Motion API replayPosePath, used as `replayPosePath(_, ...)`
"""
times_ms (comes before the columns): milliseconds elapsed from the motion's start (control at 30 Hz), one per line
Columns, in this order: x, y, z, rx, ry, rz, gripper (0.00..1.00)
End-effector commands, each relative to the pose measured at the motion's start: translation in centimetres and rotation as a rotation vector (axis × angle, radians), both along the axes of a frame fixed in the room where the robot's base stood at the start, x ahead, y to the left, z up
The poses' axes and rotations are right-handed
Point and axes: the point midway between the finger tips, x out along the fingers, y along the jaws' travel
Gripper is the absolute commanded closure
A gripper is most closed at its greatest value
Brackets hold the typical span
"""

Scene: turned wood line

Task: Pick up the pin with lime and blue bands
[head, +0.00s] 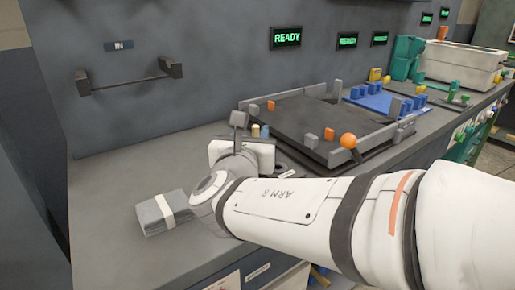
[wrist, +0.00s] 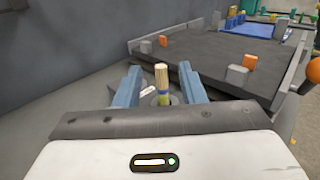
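In the wrist view a pin (wrist: 161,77) stands upright, with a pale wood top and a yellow-green band lower down. My gripper (wrist: 161,84) is open, with one blue finger on each side of the pin. Gaps show between the pin and both fingers. A grey round base shows around the pin's foot; I cannot tell whether the pin stands in it or on it. In the head view the pin's tan top (head: 255,131) shows just behind my gripper (head: 250,132).
A dark tray (head: 300,118) with small grey and orange blocks lies right of my gripper. An orange ball (head: 348,140) sits at its near edge. A grey block with a white band (head: 165,211) lies on the counter at left. The wall (head: 180,50) rises behind.

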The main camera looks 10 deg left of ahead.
Motion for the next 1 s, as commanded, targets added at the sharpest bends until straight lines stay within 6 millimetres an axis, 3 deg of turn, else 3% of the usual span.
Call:
replayPosePath(200, 3.1, 0.2, -1.3, 0.001, 0.001, -0.003, 0.63)
replayPosePath(333, 4.7, 0.4, -1.1, 0.003, 0.001, -0.002, 0.63)
replayPosePath(633, 5.2, 0.5, -1.0, 0.003, 0.001, 0.001, 0.63)
replayPosePath(1000, 5.1, 0.6, -1.0, 0.003, 0.002, 0.002, 0.93)
